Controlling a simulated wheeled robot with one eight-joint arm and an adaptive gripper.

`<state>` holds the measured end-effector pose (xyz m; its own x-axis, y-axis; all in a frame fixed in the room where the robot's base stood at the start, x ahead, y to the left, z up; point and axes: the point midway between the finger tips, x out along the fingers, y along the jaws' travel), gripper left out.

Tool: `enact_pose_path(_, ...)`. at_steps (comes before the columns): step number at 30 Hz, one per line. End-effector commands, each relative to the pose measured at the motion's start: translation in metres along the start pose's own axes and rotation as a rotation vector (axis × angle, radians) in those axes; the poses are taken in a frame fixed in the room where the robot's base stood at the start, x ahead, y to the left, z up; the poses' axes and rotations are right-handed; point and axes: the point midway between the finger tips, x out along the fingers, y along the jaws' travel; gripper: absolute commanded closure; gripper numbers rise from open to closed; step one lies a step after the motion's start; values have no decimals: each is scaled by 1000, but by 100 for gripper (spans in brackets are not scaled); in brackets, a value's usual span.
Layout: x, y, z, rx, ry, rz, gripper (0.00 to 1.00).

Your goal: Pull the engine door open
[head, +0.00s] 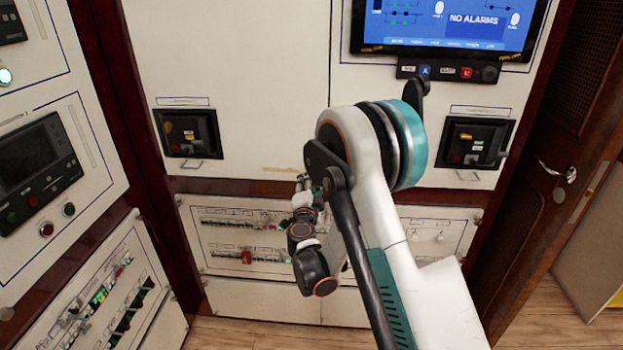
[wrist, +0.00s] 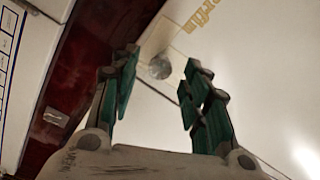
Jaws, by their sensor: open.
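My gripper (wrist: 157,78) is open, its two green-padded fingers spread in the wrist view. A small round metal knob (wrist: 159,67) on a white panel (wrist: 235,75) shows between and beyond the fingertips; no contact is visible. Gold lettering is beside the knob. In the head view my gripper (head: 303,186) is low in front of the white cabinet, just below the gold lettering, and my arm partly hides that area. A brown wooden door (head: 535,190) with a metal lever handle (head: 570,174) stands at the right. No label shows which one is the engine door.
A dark red wood strip (wrist: 118,50) borders the white panel. Below is a breaker panel (head: 225,240) with rows of switches. A screen (head: 450,25) reads "NO ALARMS". Recessed breakers (head: 188,133) sit on the cabinet front. Another control panel (head: 40,165) stands at the left.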

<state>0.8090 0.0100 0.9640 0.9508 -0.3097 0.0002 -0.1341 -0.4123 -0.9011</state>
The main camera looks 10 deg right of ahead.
Motion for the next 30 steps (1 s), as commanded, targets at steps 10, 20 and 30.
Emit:
enact_pose_path(10, 38, 0, 0, 0, 0, 0, 57)
enact_pose_path(20, 40, 0, 0, 0, 0, -1, 60)
enact_pose_path(30, 40, 0, 0, 0, -1, -1, 100)
